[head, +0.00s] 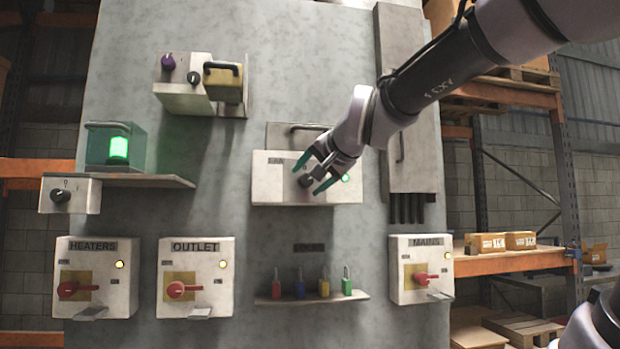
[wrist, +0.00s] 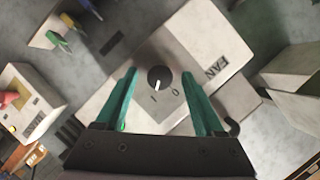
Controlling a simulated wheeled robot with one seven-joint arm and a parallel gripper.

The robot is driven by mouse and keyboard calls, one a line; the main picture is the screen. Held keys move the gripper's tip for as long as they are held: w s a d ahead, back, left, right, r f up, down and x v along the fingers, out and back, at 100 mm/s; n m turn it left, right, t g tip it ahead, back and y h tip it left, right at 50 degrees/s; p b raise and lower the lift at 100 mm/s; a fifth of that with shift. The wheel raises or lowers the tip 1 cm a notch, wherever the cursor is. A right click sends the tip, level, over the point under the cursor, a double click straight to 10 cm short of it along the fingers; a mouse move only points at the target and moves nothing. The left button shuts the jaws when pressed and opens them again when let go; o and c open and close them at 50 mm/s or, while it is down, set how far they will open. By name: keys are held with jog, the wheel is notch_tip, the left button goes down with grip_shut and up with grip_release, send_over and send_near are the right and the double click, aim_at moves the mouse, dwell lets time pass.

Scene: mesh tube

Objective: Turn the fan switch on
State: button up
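The fan switch is a round dark knob (wrist: 159,78) on a pale box labelled FAN (wrist: 215,70). In the wrist view its white pointer lies between the I and O marks, nearer the I. In the head view the fan box (head: 275,190) is mid-panel, with a lit green lamp (head: 345,177) at its right; the knob (head: 305,181) is partly hidden. My gripper (head: 311,174) has green fingers and is in front of the knob. In the wrist view my gripper (wrist: 158,75) is open, one finger on each side of the knob, with visible gaps.
Below are several padlocks on a small shelf (head: 310,298). HEATERS (head: 95,305), OUTLET (head: 196,300) and MAINS (head: 420,275) boxes have red handles. A box with a handle (head: 200,95) is up left; a tall grey cabinet (head: 400,170) stands right of the fan box.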

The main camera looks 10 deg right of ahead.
jog(key=v, duration=1)
jog(key=shift+s+r, duration=0.15)
jog(key=shift+s, duration=0.2)
jog(key=shift+d, duration=0.1)
jog(key=s+d+f+n+g+h, duration=0.1)
jog(key=d+f+g, duration=0.2)
jog(key=f, duration=0.8)
jog(key=s+d+f+n+g+h, duration=0.1)
jog(key=d+f+g, duration=0.2)
jog(key=d+f, duration=0.5)
notch_tip(320, 180, down, 3)
jog(key=shift+s+g+h, duration=0.15)
jog(key=shift+g+h, duration=0.15)
